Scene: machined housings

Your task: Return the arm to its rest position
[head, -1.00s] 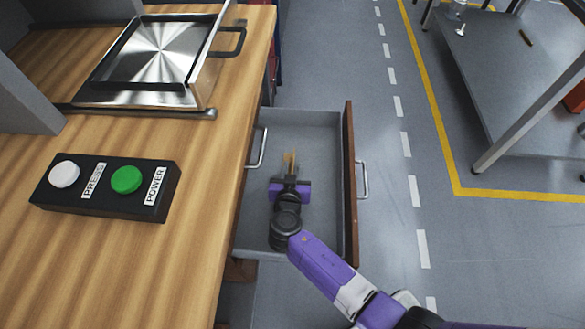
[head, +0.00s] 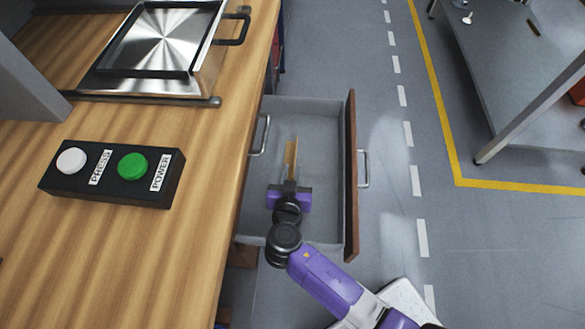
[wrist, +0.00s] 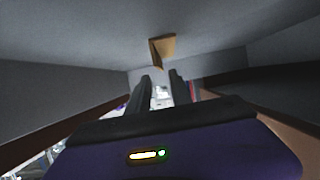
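My gripper (head: 291,182) is over the open grey drawer (head: 325,125) in the head view. A tan, narrow piece (head: 291,152) lies in the drawer just beyond my fingertips. In the wrist view the tan piece (wrist: 163,48) rests on the grey drawer floor, apart from my fingers. My two dark fingers (wrist: 160,85) stand apart with a gap between them and nothing held. My purple arm reaches in over the drawer's near end.
The drawer's brown front (head: 351,180) with its handle (head: 364,168) stands out over the floor. On the wooden counter (head: 120,260) are a black button box (head: 110,190) and a steel machine (head: 160,45). A grey table (head: 520,90) stands at right, with clear floor between.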

